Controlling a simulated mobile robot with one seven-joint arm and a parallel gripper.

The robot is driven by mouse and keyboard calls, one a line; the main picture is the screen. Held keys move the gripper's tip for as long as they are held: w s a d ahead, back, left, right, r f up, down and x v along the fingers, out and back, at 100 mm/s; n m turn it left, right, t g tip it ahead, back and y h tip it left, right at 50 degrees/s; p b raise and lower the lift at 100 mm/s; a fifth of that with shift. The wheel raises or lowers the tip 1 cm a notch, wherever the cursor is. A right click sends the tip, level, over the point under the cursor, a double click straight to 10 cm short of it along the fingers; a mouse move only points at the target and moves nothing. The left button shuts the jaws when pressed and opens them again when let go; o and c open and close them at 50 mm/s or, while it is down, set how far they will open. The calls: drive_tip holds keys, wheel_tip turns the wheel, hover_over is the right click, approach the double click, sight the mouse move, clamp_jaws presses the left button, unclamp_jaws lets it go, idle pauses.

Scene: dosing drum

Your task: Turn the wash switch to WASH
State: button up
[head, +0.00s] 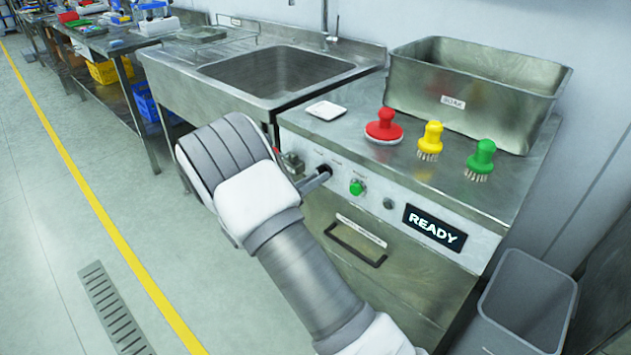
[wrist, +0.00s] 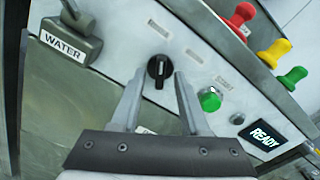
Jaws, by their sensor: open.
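The wash switch is a black rotary knob (wrist: 159,68) on the pale front panel. Its grip bar stands roughly upright in the wrist view, and the small labels around it are too blurred to read. My gripper (wrist: 160,78) is open and empty, pointing at the panel. Its two fingers lie either side of the knob in the picture; I cannot tell whether they touch it. In the head view my gripper (head: 316,180) reaches the panel near the dark knob (head: 325,170), which is partly hidden.
A WATER lever (wrist: 72,46) sits left of the knob. A green button (wrist: 210,99) and a READY display (wrist: 262,138) are to the right. Red (head: 384,127), yellow (head: 430,140) and green (head: 481,159) brushes stand on the counter above. A drawer handle (head: 355,244) is below.

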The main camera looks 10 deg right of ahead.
drive_tip(key=shift+w+d, duration=0.15)
drive_tip(key=shift+d, duration=0.05)
clamp_jaws()
